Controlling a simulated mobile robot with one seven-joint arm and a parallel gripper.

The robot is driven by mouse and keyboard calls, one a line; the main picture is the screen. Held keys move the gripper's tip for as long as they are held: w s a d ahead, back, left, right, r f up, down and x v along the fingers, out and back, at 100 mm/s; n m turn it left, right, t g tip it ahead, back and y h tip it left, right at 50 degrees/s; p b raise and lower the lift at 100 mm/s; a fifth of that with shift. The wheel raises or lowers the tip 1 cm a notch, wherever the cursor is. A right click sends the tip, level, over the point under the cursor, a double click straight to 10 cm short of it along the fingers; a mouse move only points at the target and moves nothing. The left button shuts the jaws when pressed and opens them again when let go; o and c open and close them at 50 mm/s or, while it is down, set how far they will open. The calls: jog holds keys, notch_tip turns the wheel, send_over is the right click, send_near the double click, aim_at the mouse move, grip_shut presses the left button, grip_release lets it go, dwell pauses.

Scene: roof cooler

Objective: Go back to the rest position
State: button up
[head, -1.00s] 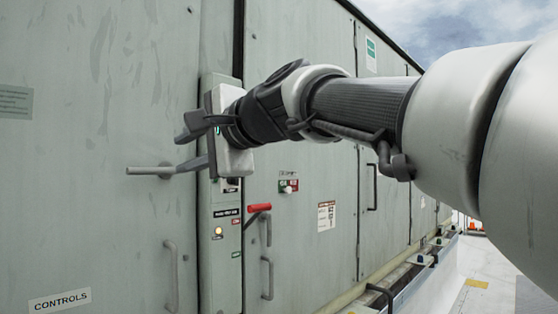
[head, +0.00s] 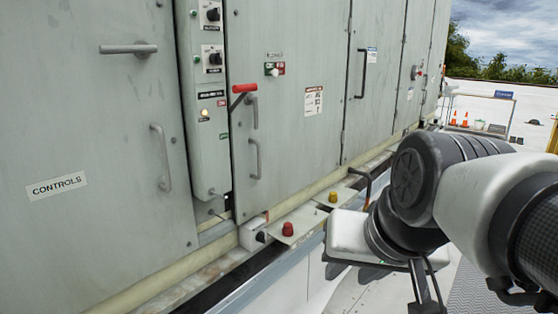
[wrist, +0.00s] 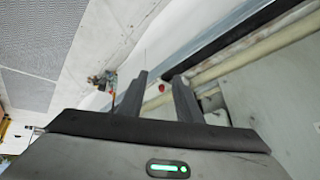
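My gripper (head: 385,274) hangs low at the lower right of the head view, beside the grey cabinet (head: 290,120) and clear of its doors. In the wrist view its two dark fingers stand apart with an empty gap between them, so my gripper (wrist: 161,76) is open and holds nothing. My arm is bent and reaches in from the right edge of the head view. Parts of the fingers are hidden behind the wrist in the head view.
A ledge with a red knob (head: 288,229) and a yellow knob (head: 333,197) runs along the cabinet foot, close left of my gripper. Door handles (head: 161,157) and a red-gripped lever (head: 243,88) stick out. Orange cones (head: 454,119) stand far off on the roof.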

jog(key=s+d+f+n+g+h+p, duration=0.1)
jog(key=s+d+f+p, duration=0.1)
jog(key=s+d+f, duration=0.25)
notch_tip(320, 180, up, 20)
jog(key=a+p, duration=0.1)
jog(key=p, duration=1.7)
jog(key=shift+f, duration=0.15)
